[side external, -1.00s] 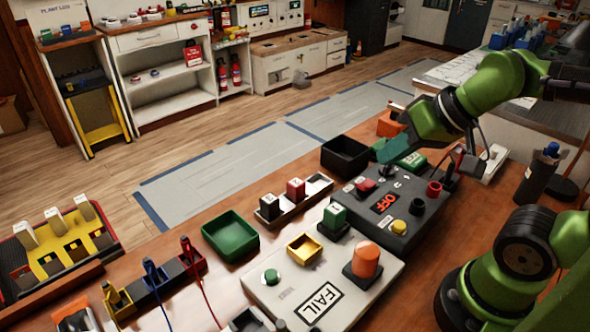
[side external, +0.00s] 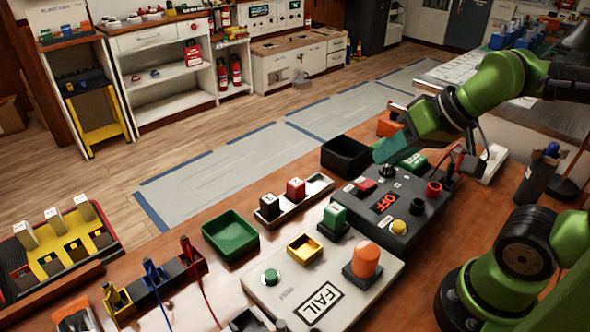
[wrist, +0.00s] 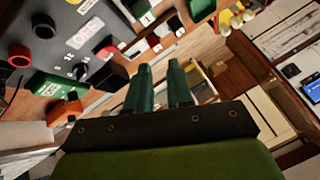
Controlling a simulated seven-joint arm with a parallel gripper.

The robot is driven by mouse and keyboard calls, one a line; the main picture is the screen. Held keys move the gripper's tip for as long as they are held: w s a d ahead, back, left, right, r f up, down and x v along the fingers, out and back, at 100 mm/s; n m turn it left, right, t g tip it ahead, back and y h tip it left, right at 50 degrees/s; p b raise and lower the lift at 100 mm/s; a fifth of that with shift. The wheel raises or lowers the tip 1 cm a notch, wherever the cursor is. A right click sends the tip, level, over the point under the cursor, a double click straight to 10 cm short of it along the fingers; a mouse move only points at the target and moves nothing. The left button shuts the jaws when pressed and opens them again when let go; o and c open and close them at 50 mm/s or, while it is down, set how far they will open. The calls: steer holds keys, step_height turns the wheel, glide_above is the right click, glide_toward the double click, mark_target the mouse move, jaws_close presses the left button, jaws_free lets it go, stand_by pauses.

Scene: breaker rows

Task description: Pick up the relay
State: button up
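Small block-shaped parts that could be the relay stand on the bench; I cannot tell which one is meant. A black block (side external: 270,206) and a red block (side external: 296,188) sit in a pale rack (side external: 318,186). My gripper (side external: 385,150) is above the far end of the dark OFF panel (side external: 425,212), apart from these blocks. In the wrist view its two green fingers (wrist: 160,68) are spread with an empty gap between them.
A green tray (side external: 231,238), a black bin (side external: 345,156) and a yellow open box (side external: 304,249) stand nearby. An orange knob (side external: 366,260) rises from the FAIL panel. A holder with red, blue and yellow leads (side external: 160,285) is at front left.

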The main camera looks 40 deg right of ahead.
steer(key=o, duration=0.8)
steer(key=shift+f, duration=0.1)
steer(key=n+g+h, duration=0.2)
steer(key=n+g, duration=0.2)
steer(key=g, duration=0.3)
glide_above(335, 208)
steer(key=f, duration=0.2)
step_height(335, 208, down, 16)
steer(key=shift+r, duration=0.1)
